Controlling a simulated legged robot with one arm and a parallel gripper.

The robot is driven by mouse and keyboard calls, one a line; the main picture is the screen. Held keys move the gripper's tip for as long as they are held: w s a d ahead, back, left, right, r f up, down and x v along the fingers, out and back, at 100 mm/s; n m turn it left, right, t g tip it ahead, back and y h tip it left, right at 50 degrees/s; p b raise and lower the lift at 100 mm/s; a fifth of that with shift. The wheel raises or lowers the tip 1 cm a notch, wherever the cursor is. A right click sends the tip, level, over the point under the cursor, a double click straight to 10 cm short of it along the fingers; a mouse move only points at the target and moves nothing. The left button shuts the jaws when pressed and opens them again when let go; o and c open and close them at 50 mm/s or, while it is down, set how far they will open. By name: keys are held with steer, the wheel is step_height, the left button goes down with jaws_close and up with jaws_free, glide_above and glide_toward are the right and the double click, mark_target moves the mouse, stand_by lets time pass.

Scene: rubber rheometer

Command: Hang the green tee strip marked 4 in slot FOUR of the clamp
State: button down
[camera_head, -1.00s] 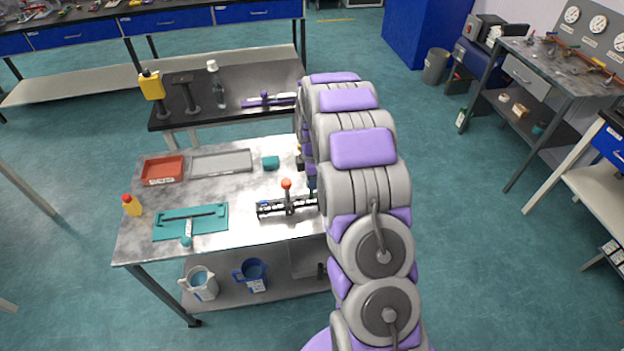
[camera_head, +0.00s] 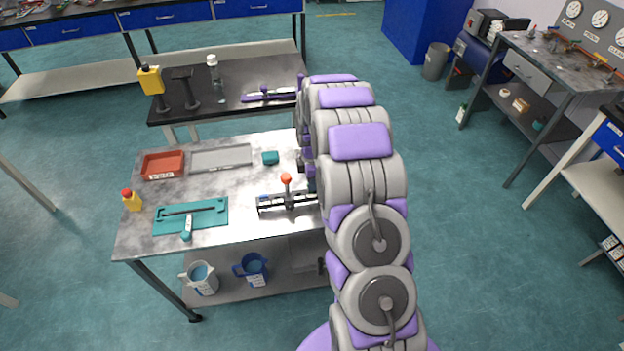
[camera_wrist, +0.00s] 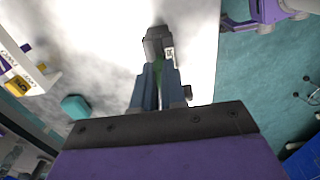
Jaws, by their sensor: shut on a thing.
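In the wrist view my gripper (camera_wrist: 157,85) is shut on a narrow green strip (camera_wrist: 159,68), seen almost end-on between the blue-grey fingers. A dark grey piece with a small white label sits just beyond the fingertips; the mark on the label cannot be read. In the head view the black clamp (camera_head: 272,205) lies near the right front of the steel table, with a red-orange knob (camera_head: 286,178) standing above it. My arm covers the clamp's right end and hides my gripper there. The slot names cannot be read.
The steel table (camera_head: 255,228) also holds a teal block (camera_head: 270,158), a red tray (camera_head: 163,166), a grey tray (camera_head: 221,158), a teal mat (camera_head: 208,225) with a tool, and a yellow bottle (camera_head: 132,201). A black-topped table (camera_head: 235,103) stands behind.

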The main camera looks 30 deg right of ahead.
steer(key=shift+f, duration=1.15)
steer(key=c, duration=1.1)
jaws_free()
steer(key=shift+r+p, duration=1)
steer(key=shift+r, duration=2)
steer(key=shift+a+r, duration=0.1)
